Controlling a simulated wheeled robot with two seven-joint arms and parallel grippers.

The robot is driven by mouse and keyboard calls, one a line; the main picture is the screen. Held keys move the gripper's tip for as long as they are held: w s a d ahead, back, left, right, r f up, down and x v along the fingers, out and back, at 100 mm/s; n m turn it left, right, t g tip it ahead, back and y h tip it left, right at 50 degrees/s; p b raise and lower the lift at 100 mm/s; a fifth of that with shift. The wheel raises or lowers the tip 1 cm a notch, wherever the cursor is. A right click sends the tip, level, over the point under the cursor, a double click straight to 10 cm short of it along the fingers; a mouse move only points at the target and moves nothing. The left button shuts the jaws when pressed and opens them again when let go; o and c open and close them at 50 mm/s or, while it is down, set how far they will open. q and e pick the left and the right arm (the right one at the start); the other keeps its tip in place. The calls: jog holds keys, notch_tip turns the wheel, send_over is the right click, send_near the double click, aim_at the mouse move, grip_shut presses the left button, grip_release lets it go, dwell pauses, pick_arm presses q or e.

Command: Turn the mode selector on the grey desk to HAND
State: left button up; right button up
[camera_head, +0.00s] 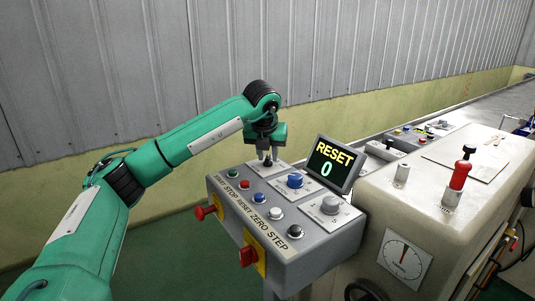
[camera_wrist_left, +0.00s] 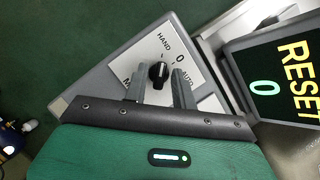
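The mode selector is a black knob (camera_wrist_left: 158,73) on a white plate (camera_wrist_left: 205,97) marked HAND, 0 and AUTO, at the far left corner of the grey desk (camera_head: 290,250). In the left wrist view, HAND is printed above the knob, 0 to its upper right and AUTO to its right. A small pale mark shows on the knob; its exact heading is too small to tell. My left gripper (camera_head: 267,158) points down over the selector. Its fingers (camera_wrist_left: 160,82) are open, one on each side of the knob, with slim gaps visible. My right gripper is out of view.
A tilted display (camera_head: 333,164) reading RESET 0 stands close right of the gripper. Blue (camera_head: 295,180) and grey (camera_head: 330,204) knobs, several push buttons and a red front knob (camera_head: 248,256) share the desk. A beige machine (camera_head: 425,205) stands right.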

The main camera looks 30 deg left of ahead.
pick_arm(q)
jog(key=shift+o, duration=0.3)
jog(key=v, duration=1.3)
jog(key=shift+r, duration=0.35)
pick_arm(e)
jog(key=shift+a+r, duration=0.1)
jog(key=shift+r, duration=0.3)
pick_arm(q)
jog(key=shift+s, duration=0.1)
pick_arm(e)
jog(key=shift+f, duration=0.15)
pick_arm(q)
jog(key=shift+d+f, duration=0.1)
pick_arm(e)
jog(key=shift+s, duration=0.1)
